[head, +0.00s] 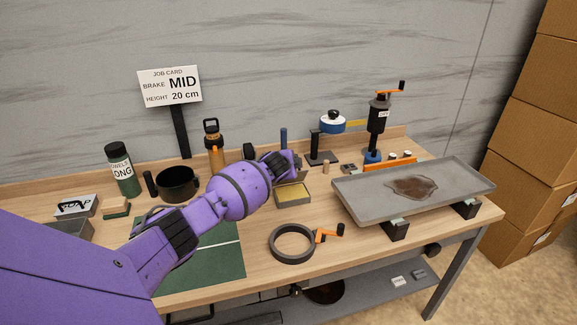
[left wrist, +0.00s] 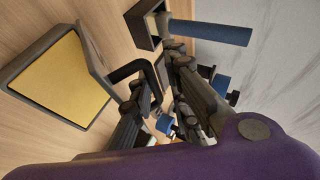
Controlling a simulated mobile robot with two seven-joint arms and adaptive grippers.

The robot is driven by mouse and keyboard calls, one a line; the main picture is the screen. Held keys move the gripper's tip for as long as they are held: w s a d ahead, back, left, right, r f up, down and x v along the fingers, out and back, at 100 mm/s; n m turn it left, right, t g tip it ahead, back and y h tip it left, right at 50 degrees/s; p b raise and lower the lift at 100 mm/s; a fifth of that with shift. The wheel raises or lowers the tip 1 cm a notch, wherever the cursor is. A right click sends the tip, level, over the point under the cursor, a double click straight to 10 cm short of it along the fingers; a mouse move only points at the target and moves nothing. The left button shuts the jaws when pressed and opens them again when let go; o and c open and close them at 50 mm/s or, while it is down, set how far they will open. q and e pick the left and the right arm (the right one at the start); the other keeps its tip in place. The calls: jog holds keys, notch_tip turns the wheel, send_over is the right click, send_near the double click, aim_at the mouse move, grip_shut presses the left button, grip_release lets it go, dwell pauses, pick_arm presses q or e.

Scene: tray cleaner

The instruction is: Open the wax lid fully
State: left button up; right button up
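The wax box (head: 293,202) is a small grey box on the bench with yellow wax inside. It shows larger in the left wrist view (left wrist: 35,112). Its dark lid (left wrist: 96,55) stands up along one edge there, leaving the wax uncovered; its exact angle is unclear. A black bent handle (left wrist: 128,70) sticks out from the lid. My left gripper (left wrist: 160,75) is by this handle, which runs between or just behind its fingers. I cannot tell whether they touch it. In the head view the left gripper (head: 292,164) is just behind the box, partly hidden by its own arm.
A grey tray (head: 345,198) with a brown stain stands on supports at right. A black ring (head: 273,250) with an orange crank lies in front of the box. A black pot (head: 178,184) and an orange bottle (head: 215,150) stand left. A blue cylinder (left wrist: 210,32) is close behind the gripper.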

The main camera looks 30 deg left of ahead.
pick_arm(q)
jog(key=shift+a, duration=0.2)
jog(key=shift+s, duration=0.15)
jog(key=shift+s+d+r, duration=0.1)
jog(key=shift+s+d, duration=0.1)
jog(key=shift+s, duration=0.1)
jog(key=v, duration=1.1)
jog(key=shift+d+r, duration=0.15)
jog(key=shift+r, duration=0.05)
jog(key=shift+f, duration=0.15)
